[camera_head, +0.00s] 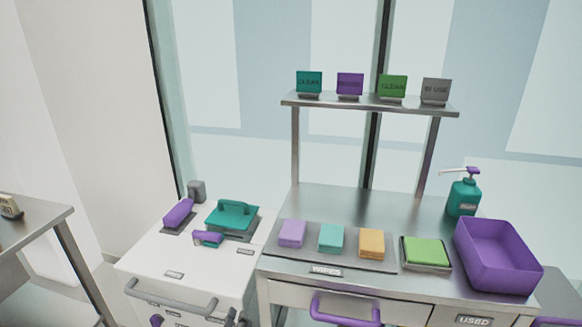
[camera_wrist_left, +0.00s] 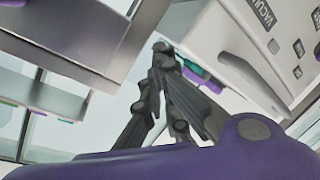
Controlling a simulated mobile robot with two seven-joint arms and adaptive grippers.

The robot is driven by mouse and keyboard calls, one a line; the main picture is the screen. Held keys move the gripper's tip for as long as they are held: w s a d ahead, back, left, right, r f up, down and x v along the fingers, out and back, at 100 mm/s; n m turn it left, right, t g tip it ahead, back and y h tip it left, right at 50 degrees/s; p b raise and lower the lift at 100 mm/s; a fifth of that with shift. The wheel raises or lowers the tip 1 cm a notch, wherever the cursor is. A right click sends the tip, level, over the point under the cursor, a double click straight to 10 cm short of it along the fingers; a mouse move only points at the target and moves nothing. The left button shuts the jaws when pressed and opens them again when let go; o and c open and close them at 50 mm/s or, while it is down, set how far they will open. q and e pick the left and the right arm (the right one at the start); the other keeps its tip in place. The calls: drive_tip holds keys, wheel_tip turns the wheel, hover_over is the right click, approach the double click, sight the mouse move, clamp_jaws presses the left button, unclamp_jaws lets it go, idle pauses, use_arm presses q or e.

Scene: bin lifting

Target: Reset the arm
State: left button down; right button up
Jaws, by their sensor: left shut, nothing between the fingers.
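My left gripper (camera_wrist_left: 162,50) shows in the left wrist view, with its dark fingers brought together at the tips and nothing between them. It is apart from the white cabinet (camera_wrist_left: 240,45) marked VACUUM, which is tilted in that view. In the head view only small bits at the bottom edge may belong to my left arm, and the fingers cannot be made out clearly there. My right gripper is in neither view.
In the head view, the white cabinet (camera_head: 140,263) carries purple and teal tools. The steel table (camera_head: 350,207) holds several sponges, a green pad (camera_head: 426,251), a purple bin (camera_head: 497,258) and a teal pump bottle (camera_head: 463,197). A signed shelf (camera_head: 370,104) stands behind.

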use_arm(q)
drive_tip(key=s+a+f+m+g+p, duration=0.1)
drive_tip(key=s+a+f+m+g, duration=0.1)
drive_tip(key=s, duration=1)
drive_tip(key=s+a+f+m+g+p, duration=0.2)
drive_tip(key=s+f+m+g, duration=0.1)
drive_tip(key=s, duration=1)
drive_tip(key=s+a+f+m+g+p, duration=0.1)
drive_tip(key=s+a+f+m+g, duration=0.1)
drive_tip(key=s, duration=1.1)
drive_tip(key=shift+a+f+m, duration=0.3)
drive_tip(key=shift+f+m, duration=0.15)
drive_tip(key=shift+m, duration=0.65)
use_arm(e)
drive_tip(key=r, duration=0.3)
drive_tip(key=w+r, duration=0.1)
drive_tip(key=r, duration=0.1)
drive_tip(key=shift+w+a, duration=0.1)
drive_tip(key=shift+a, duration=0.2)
use_arm(q)
drive_tip(key=shift+s, duration=0.1)
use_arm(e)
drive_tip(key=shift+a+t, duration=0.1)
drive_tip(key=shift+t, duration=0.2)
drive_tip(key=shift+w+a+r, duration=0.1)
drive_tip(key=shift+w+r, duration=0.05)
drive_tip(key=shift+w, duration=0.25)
